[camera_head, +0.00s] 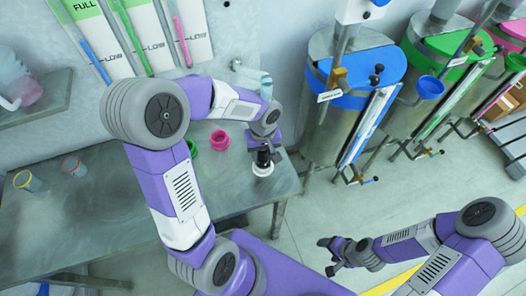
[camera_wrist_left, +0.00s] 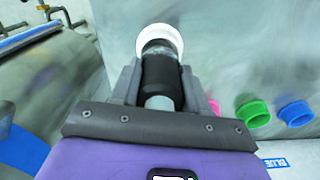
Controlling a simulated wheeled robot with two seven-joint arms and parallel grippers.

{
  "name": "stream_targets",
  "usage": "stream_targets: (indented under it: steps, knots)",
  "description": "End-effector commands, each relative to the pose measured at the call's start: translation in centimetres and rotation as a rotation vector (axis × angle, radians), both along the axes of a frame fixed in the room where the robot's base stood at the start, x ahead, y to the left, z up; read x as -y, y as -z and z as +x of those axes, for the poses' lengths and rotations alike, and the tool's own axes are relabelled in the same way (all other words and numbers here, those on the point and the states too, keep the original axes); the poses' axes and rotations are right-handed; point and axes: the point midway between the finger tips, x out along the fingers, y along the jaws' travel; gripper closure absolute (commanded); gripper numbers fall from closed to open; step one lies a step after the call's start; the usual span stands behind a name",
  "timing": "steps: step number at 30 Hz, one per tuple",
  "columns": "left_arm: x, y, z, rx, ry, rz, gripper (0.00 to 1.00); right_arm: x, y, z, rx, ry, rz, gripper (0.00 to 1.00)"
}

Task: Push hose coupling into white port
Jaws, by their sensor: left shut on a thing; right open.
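My left gripper (camera_head: 264,155) is shut on the dark hose coupling (camera_wrist_left: 160,75), which lies between its two fingers in the left wrist view. The white port (camera_head: 262,169) is a white ring at the table's right end. It also shows in the left wrist view (camera_wrist_left: 160,34), around or just behind the coupling's far end. The coupling lines up roughly with the ring. I cannot tell how deep it sits, as the gripper and coupling hide the port's middle. My right gripper (camera_head: 335,256) is open and empty, low over the floor, far from the port.
A pink port (camera_head: 220,140) and a green port (camera_head: 191,148) stand left of the white one. A blue port (camera_wrist_left: 295,113) shows in the wrist view. Two cups (camera_head: 27,181) (camera_head: 74,167) are on the table (camera_head: 100,220). A blue-topped drum (camera_head: 350,85) stands right.

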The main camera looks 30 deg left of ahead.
Motion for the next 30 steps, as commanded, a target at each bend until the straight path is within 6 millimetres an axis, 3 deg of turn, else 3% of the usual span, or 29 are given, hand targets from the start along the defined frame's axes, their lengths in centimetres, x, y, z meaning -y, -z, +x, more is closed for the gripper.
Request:
stream_targets:
  steps: [18, 26, 27, 30]
  knots:
    - [0.0, 2.1, 0.0, 0.001, 0.001, -0.001, 1.00, 0.0, 2.0, 0.0, 0.000, 0.000, 0.000, 0.30]
    - [0.0, 2.1, 0.0, 0.001, 0.000, 0.000, 1.00, 0.0, 2.0, 0.0, 0.000, 0.000, 0.000, 0.30]
    - [0.0, 2.1, 0.0, 0.001, 0.000, 0.000, 0.53, 0.0, 2.0, 0.0, 0.000, 0.000, 0.000, 0.30]
    - [0.0, 2.1, 0.0, 0.001, 0.000, 0.000, 0.37, 0.0, 2.0, 0.0, 0.000, 0.000, 0.000, 0.30]
